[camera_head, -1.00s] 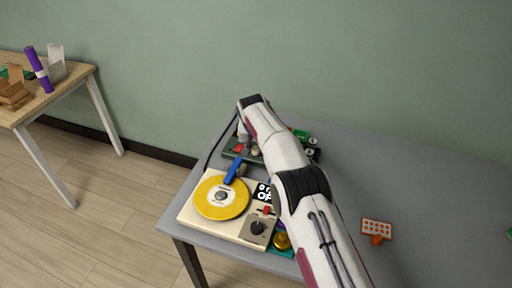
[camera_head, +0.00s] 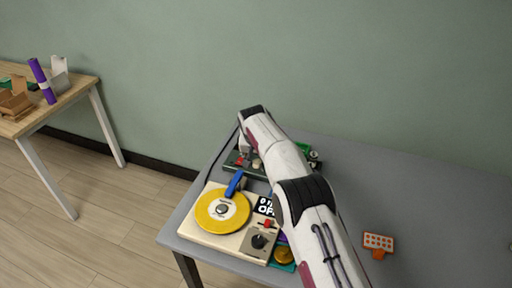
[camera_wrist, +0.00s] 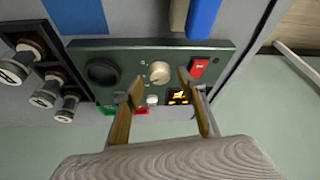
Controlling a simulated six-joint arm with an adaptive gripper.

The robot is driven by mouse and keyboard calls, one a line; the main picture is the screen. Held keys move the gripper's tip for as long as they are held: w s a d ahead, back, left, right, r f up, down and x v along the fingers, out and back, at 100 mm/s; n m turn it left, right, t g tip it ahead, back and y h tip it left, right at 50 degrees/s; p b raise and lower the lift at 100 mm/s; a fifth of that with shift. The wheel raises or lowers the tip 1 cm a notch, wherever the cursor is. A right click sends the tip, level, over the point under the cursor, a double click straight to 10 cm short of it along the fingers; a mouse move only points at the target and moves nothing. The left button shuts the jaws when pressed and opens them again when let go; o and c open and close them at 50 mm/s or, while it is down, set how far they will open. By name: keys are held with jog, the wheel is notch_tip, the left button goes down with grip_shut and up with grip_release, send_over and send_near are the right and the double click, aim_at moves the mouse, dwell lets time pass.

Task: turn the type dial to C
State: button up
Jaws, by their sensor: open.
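A dark green panel box (camera_wrist: 120,59) stands on the grey table, and its near part shows in the head view (camera_head: 231,160). A round cream dial (camera_wrist: 159,72) sits on its face; it also shows in the head view (camera_head: 256,163). I cannot read any letters around it. My gripper (camera_wrist: 160,84) is open, with one finger to each side of the dial's lower edge; I cannot tell whether they touch it. In the head view my arm hides most of the gripper and part of the box. A small amber display (camera_wrist: 180,98) is lit beside the right finger.
The panel also carries a red rocker switch (camera_wrist: 199,68) and a black round part (camera_wrist: 102,72). Several black-and-silver cylinders stand beside it. A cream record player (camera_head: 205,231) with a yellow disc (camera_head: 208,218) is in front. An orange holed piece (camera_head: 378,242) lies right of my arm.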

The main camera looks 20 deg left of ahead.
jog(key=v, duration=1)
jog(key=shift+s+r, duration=0.2)
jog(key=shift+r, duration=0.15)
jog(key=shift+d, duration=0.1)
dwell(0.3)
